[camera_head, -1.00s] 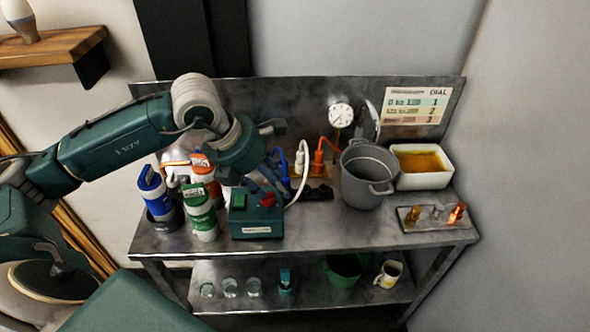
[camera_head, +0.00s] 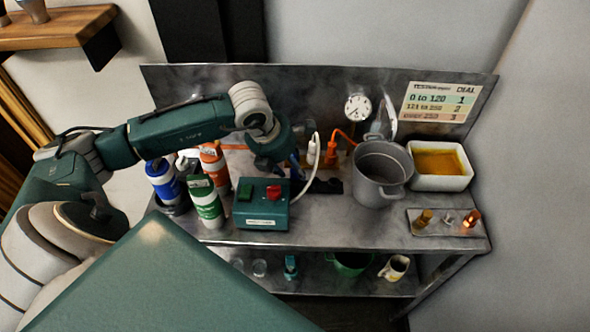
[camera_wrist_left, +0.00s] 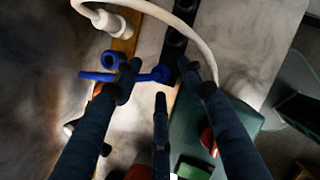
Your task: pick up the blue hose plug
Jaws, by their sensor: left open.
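The blue hose plug (camera_wrist_left: 157,74) shows in the left wrist view as a blue rod with a ring (camera_wrist_left: 112,61) beside it. It lies near a wooden strip and a black socket strip. My left gripper (camera_wrist_left: 165,83) is open, its dark fingers spread around the rod's right part, with one finger crossing in front of it. I cannot tell whether they touch it. In the head view my left gripper (camera_head: 284,168) reaches down behind the green control box (camera_head: 262,205), and the plug is mostly hidden there. My right gripper is not in view.
A white cable (camera_wrist_left: 190,30) loops close to the fingers. Blue (camera_head: 164,182), orange (camera_head: 214,163) and green-and-white (camera_head: 206,203) bottles stand left of the box. A grey pot (camera_head: 381,178), a white tray of yellow liquid (camera_head: 440,184) and an orange plug (camera_head: 332,154) stand to the right.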

